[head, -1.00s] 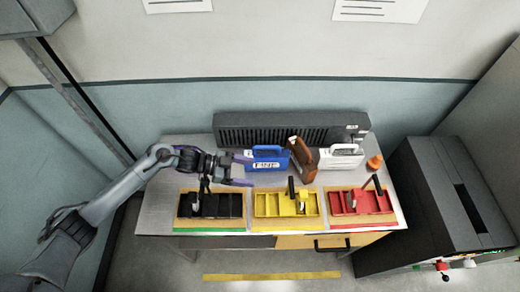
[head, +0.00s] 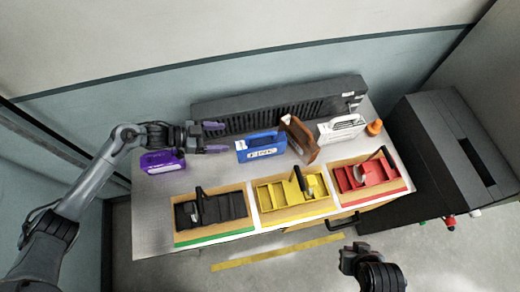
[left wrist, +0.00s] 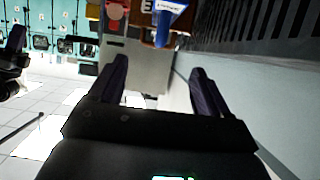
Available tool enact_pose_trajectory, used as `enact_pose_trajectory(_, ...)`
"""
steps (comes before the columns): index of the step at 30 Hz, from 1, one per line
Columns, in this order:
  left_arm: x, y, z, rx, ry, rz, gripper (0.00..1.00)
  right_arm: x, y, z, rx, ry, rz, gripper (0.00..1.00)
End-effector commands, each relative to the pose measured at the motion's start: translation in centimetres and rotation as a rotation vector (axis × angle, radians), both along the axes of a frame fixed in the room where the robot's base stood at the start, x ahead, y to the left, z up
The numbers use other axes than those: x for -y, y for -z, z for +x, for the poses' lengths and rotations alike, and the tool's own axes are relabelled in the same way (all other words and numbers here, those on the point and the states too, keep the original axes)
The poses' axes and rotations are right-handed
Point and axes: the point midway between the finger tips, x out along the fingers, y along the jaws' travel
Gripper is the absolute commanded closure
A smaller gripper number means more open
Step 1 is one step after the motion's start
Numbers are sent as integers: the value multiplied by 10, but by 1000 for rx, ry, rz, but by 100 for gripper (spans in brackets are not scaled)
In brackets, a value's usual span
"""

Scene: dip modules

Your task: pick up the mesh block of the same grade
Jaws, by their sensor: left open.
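Several handled blocks stand along the back of the table: purple (head: 162,163), blue (head: 262,153) with a white label, brown (head: 301,142) set at an angle, and white (head: 341,134). I cannot read their grades. My left gripper (head: 216,137) is open and empty, between the purple and blue blocks and further back. In the left wrist view the gripper (left wrist: 158,75) has nothing between its fingers; the blue block (left wrist: 170,8) shows beyond, at the top. My right gripper (head: 355,257) is in front of the table, its jaws unclear.
Black (head: 228,208), yellow (head: 272,196) and red (head: 376,175) compartment trays line the table's front, each with an upright handled item. A long dark slotted unit (head: 270,112) stands behind the blocks. An orange cone-like piece (head: 375,127) is at the right, near a dark cabinet (head: 445,150).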

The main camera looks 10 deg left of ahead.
Motion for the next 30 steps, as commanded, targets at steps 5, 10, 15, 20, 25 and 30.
enact_pose_trajectory(5, -1, 33, 1, 4, -3, 1, 22, 0, 35, -1, -2, -2, 0, 100)
enact_pose_trajectory(10, -1, 52, 1, 3, -2, 0, 22, -2, 54, 0, 0, -1, 6, 100)
enact_pose_trajectory(15, 9, 59, 7, 5, -3, -1, 22, -3, 56, 0, 1, 1, 9, 100)
enact_pose_trajectory(20, 29, 66, 16, 3, -1, -2, 22, -4, 54, 1, 3, 4, 15, 100)
enact_pose_trajectory(25, 42, 73, 23, 4, -3, 0, 22, -5, 53, 1, 4, 5, 15, 100)
enact_pose_trajectory(30, 49, 75, 26, 3, -2, 0, 22, -4, 52, 1, 4, 5, 15, 100)
